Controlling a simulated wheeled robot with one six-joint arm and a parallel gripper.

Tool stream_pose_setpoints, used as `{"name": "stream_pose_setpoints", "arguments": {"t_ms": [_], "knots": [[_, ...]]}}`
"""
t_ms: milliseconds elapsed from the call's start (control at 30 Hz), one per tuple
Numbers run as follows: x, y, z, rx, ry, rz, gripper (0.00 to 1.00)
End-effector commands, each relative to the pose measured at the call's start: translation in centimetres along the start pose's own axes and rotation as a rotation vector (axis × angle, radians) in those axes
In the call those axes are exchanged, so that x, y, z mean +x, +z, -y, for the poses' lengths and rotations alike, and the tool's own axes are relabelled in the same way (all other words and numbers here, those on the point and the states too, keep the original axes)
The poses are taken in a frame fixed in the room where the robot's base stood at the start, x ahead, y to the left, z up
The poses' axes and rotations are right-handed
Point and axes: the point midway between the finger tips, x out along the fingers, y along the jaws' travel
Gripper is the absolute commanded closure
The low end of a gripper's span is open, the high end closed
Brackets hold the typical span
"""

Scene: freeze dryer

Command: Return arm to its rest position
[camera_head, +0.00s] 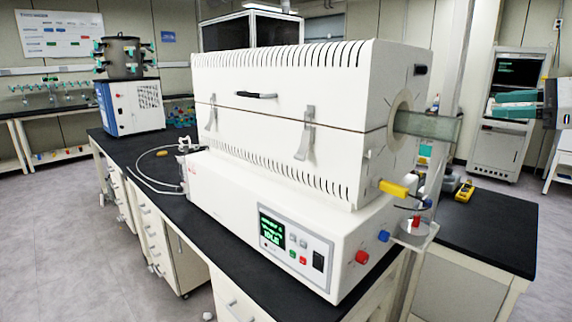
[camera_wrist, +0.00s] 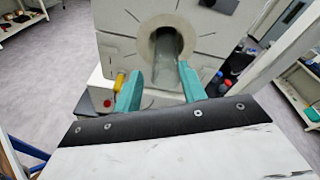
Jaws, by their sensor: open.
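My gripper (camera_head: 489,106) is at the right edge of the head view, with teal fingers pointing left towards the end of the white furnace. It is open, with nothing held between the fingers. In the wrist view my gripper (camera_wrist: 159,70) shows its two teal fingers spread apart. A greyish glassy tube (camera_head: 428,125) sticks out of the round port in the furnace's end face. In the head view a gap shows between the tube's end and my fingers. In the wrist view the tube (camera_wrist: 166,62) appears between and beyond the fingers.
The white furnace (camera_head: 270,85) stands on a black bench with its lid closed; its display reads IDLE. A small stand (camera_head: 415,233) and a yellow meter (camera_head: 464,191) are near its right end. A grey cabinet (camera_head: 500,120) stands behind my gripper. Floor is clear at left.

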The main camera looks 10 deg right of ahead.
Motion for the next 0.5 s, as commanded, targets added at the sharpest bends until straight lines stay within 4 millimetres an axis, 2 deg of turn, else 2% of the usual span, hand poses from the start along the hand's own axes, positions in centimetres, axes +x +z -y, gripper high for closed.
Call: {"name": "stream_pose_setpoints", "arguments": {"t_ms": [167, 267, 367, 467, 500], "knots": [[1.2, -2.6, -4.6, -0.127, 0.123, -0.134, 0.59], [2.3, -3.7, -8.2, -0.225, 0.231, -0.206, 0.59], [3.3, -4.7, -12.8, -0.358, 0.381, -0.276, 0.59], [4.2, -5.4, -19.2, -0.558, 0.601, -0.337, 0.59], [4.2, -5.7, -22.3, -0.663, 0.713, -0.355, 0.59]]}}
